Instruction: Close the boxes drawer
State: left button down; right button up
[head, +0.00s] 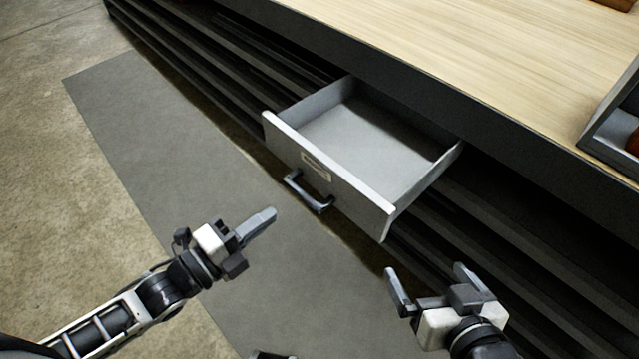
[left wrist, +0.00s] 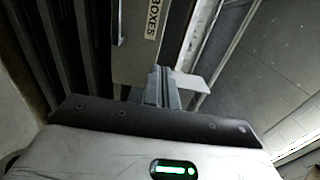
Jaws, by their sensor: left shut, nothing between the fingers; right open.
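A grey drawer (head: 328,172) is pulled out from under the workbench and looks empty inside. Its front has a dark bar handle (head: 308,191) and a small label (head: 316,165). In the left wrist view the label (left wrist: 154,20) reads BOXES. My left gripper (head: 268,214) is shut and empty, a little to the left of and below the handle, apart from it in the head view. Its fingers (left wrist: 163,88) also show in the left wrist view, pointing toward the drawer front. My right gripper (head: 430,275) is open and empty, below the drawer's right corner.
The workbench (head: 450,50) has a light wood top with a dark edge and dark slatted shelving beneath. A tray-like container (head: 606,132) stands on the top at the right. A grey mat (head: 150,140) covers the floor in front, with clear room.

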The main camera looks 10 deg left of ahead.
aim_at(331, 170)
pick_arm(q)
jog(key=b+x, duration=0.1)
jog(key=x, duration=1.1)
jog(key=shift+w+d, duration=0.1)
jog(key=shift+d, duration=0.05)
jog(key=shift+w+d, duration=0.3)
jog(key=shift+w, duration=0.05)
jog(key=shift+w, duration=0.1)
